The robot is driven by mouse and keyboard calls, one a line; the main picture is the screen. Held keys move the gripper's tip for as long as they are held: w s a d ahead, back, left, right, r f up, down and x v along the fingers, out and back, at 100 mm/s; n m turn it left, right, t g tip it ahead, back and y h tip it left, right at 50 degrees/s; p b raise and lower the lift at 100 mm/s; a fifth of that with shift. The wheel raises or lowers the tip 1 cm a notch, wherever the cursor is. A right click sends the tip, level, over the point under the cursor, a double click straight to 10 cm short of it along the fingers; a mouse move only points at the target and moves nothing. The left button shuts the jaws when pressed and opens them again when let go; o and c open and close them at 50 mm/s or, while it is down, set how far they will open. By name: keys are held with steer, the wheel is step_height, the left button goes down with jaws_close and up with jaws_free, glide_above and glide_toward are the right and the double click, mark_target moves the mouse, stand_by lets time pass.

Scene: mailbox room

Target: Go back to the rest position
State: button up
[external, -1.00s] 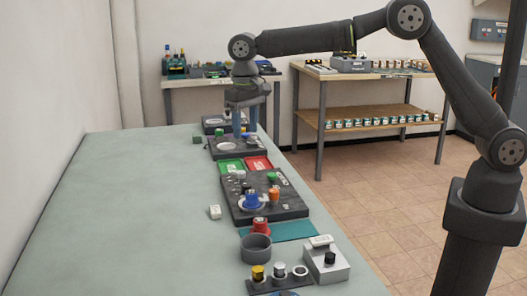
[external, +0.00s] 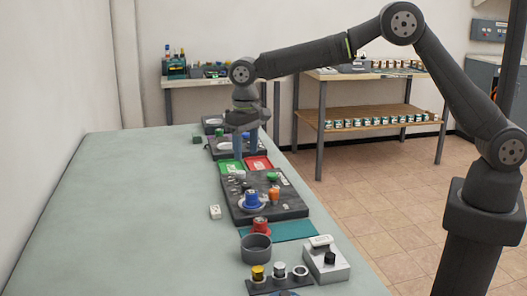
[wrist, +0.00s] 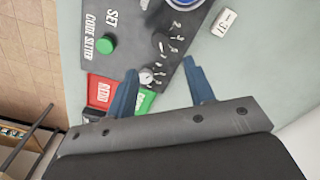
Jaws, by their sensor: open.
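My gripper (external: 245,155) points down over the long table, above the green tray (external: 231,166) and red tray (external: 258,163). Its two blue fingers are apart with nothing held between them. In the wrist view the fingertips (wrist: 159,70) stand spread over the edge of the dark code setter board (wrist: 95,18). That board also shows in the external view (external: 290,208), nearer the camera than my gripper, with a blue knob (external: 251,199), an orange piece (external: 275,194) and a green button (wrist: 107,44) on it.
A white tag (external: 215,212) lies left of the board. A red piece (external: 261,226), grey cup (external: 256,248), rack with coloured caps (external: 279,279) and grey box (external: 326,260) stand nearer the camera. The table's left side (external: 130,220) is clear.

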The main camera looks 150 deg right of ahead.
mark_target(247, 185)
step_height(247, 185, down, 10)
steer(key=shift+f, duration=0.1)
stand_by(0.5)
step_height(247, 185, up, 17)
step_height(247, 185, down, 17)
steer(key=shift+f, duration=0.1)
steer(key=n, duration=0.4)
steer(key=shift+n, duration=0.3)
steer(key=n, duration=0.4)
steer(key=shift+n, duration=0.3)
steer(key=n, duration=0.4)
steer(key=shift+n, duration=0.3)
steer(key=n, duration=0.4)
steer(key=shift+n, duration=0.4)
